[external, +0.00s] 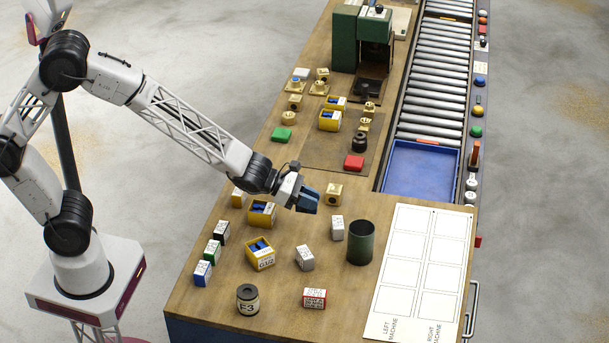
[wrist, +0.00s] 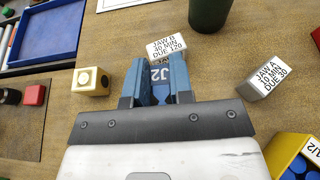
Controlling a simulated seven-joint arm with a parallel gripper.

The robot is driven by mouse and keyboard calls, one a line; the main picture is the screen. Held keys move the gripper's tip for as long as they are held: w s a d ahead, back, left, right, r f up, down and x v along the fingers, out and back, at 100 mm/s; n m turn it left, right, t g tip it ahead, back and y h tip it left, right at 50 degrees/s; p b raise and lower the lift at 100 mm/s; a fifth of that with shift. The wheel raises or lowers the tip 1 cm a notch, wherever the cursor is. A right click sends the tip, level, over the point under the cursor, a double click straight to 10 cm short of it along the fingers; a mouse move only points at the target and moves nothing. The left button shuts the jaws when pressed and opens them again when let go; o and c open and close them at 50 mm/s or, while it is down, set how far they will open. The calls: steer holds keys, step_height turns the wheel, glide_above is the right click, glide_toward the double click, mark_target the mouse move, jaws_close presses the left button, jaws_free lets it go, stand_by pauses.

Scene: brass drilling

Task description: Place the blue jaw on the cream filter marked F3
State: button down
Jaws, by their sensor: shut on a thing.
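My gripper (external: 309,199) is above the middle of the wooden bench, its blue fingers shut on a blue jaw. In the wrist view the jaw (wrist: 160,91) sits between the two fingers, with a pale marking that looks like J2; the fingers hide its sides. In the external view I cannot tell the jaw apart from the fingers. The filter marked F3 (external: 248,300) stands upright near the bench's front left, a dark round body with a cream band. It is well below and left of my gripper in the picture and not in the wrist view. Its top looks clear.
Yellow bins (external: 260,254) with blue pieces and small labelled boxes (external: 305,258) stand between my gripper and the filter. A dark green cup (external: 361,243) is at the right. A red-and-white box (external: 314,298) is right of the filter. A brass block (wrist: 91,81) lies near my gripper.

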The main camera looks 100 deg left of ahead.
steer(key=s+d+r+m+g+h, duration=0.1)
steer(key=s+d+r+m+h, duration=0.15)
steer(key=d, duration=0.45)
steer(key=s+d+r+m+g+h, duration=0.1)
steer(key=s+d+m+g+h, duration=0.1)
steer(key=d+m+h, duration=0.35)
steer(key=s+d+r+m+g+h, duration=0.1)
steer(key=s+d+r+h, duration=0.15)
steer(key=d, duration=0.55)
steer(key=s+d+m+g+h, duration=0.1)
steer(key=s+d+m+g, duration=0.3)
steer(key=s, duration=0.4)
steer(key=s+d+m+g+h, duration=0.2)
steer(key=s+d+m+g, duration=0.3)
steer(key=s+d, duration=0.2)
steer(key=shift+s+f+g, duration=0.15)
steer(key=shift+s+g, duration=0.15)
steer(key=shift+s, duration=0.65)
steer(key=shift+w+d, duration=0.1)
glide_above(246, 294)
steer(key=shift+f, duration=0.75)
steer(key=shift+f, duration=0.1)
steer(key=shift+f, duration=1.65)
steer(key=shift+f, duration=0.15)
